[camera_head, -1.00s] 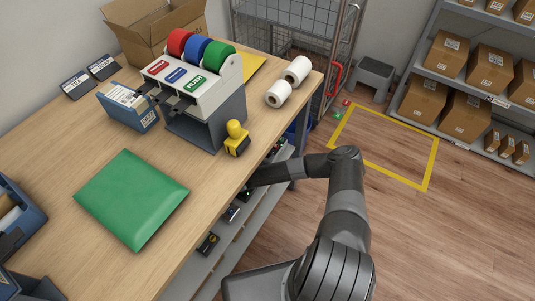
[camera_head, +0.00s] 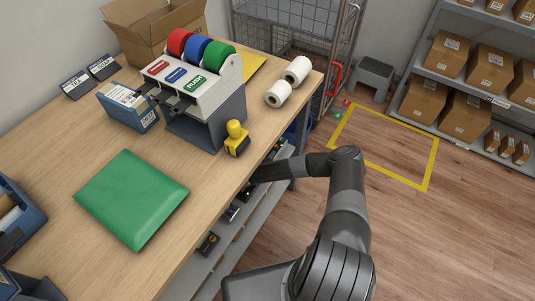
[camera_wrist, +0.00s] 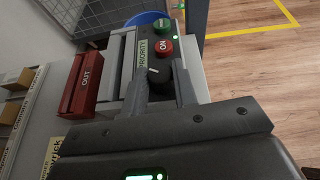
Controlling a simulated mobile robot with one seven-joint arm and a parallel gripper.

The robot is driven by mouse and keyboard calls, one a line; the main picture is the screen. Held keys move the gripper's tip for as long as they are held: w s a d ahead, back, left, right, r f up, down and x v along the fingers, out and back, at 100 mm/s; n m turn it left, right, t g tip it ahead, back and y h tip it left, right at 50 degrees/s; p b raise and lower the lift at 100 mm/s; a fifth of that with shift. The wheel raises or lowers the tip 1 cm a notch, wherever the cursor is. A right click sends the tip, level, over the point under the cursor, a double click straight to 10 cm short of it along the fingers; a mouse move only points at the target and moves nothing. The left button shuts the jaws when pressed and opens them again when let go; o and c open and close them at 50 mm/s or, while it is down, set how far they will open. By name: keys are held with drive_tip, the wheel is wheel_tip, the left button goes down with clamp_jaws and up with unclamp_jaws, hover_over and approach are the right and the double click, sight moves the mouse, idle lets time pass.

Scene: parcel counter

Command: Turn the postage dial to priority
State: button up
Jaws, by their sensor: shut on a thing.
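The postage dial (camera_wrist: 159,75) is a black knob on a grey panel under the counter edge, in the middle of the wrist view. In the head view my arm reaches to the counter's front edge, and the dial in my grip cannot be made out there.
A red OUT box (camera_wrist: 86,85) is to the left.

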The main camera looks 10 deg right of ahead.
drive_tip(key=shift+c, duration=1.1)
drive_tip(key=shift+a+g, duration=0.1)
drive_tip(key=shift+g, duration=0.2)
drive_tip(key=m+g+h, duration=0.2)
drive_tip(key=m+g, duration=0.1)
drive_tip(key=shift+w+a+h, duration=0.15)
drive_tip(key=shift+h, duration=0.15)
drive_tip(key=shift+w+m+g+h, duration=0.15)
drive_tip(key=shift+m+g+h, duration=0.45)
drive_tip(key=shift+m+g, duration=0.6)
drive_tip(key=shift+m, duration=0.3)
drive_tip(key=o, duration=1)
